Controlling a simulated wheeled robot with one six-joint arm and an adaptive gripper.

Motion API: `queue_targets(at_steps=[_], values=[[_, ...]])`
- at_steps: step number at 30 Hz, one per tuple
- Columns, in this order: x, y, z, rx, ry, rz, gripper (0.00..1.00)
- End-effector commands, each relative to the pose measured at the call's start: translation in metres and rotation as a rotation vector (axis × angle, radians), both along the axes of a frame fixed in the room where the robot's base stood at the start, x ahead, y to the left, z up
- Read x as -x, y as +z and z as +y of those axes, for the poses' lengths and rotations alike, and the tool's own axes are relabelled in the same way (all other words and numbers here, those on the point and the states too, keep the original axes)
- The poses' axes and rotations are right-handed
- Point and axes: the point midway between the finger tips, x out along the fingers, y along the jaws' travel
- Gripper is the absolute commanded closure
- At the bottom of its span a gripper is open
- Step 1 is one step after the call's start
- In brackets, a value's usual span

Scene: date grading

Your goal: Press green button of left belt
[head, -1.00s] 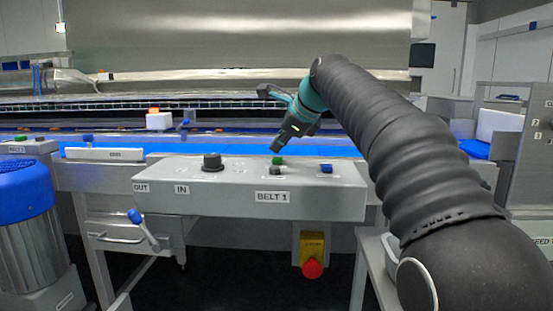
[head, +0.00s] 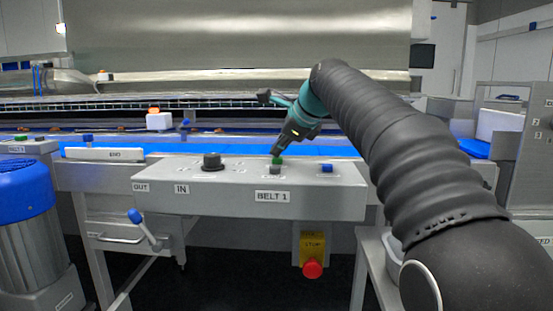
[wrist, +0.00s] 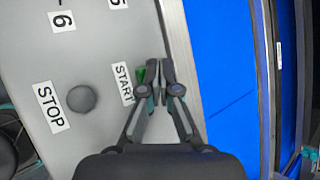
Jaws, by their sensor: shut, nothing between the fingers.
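The grey control panel labelled BELT 1 (head: 330,202) stands in front of the blue belt. Its green button (head: 277,161) is on the top face, just behind a dark grey button (head: 275,170). In the wrist view the green button (wrist: 140,76) shows beside the START label, partly hidden by a finger. My gripper (head: 276,153) is shut and empty, pointing down with its tips right at the green button. In the wrist view my gripper's fingertips (wrist: 159,66) lie together just right of the green; I cannot tell whether they touch it.
A black knob (head: 212,161) and a blue button (head: 326,168) are on the same panel. The STOP button (wrist: 82,98) is near my fingers. A red emergency stop (head: 312,269) hangs below. Another panel with a green button (head: 21,138) is at far left.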

Motion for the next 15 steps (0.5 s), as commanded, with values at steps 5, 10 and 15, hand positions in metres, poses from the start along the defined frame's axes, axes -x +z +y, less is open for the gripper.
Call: queue_targets(at_steps=[5,10,15], values=[[0.0,-0.0025,0.0,0.0,0.001,0.001,1.0],[0.0,-0.0042,-0.0001,0.001,0.0,0.001,1.0],[-0.0001,-0.0061,-0.0001,0.001,0.0,0.001,1.0]])
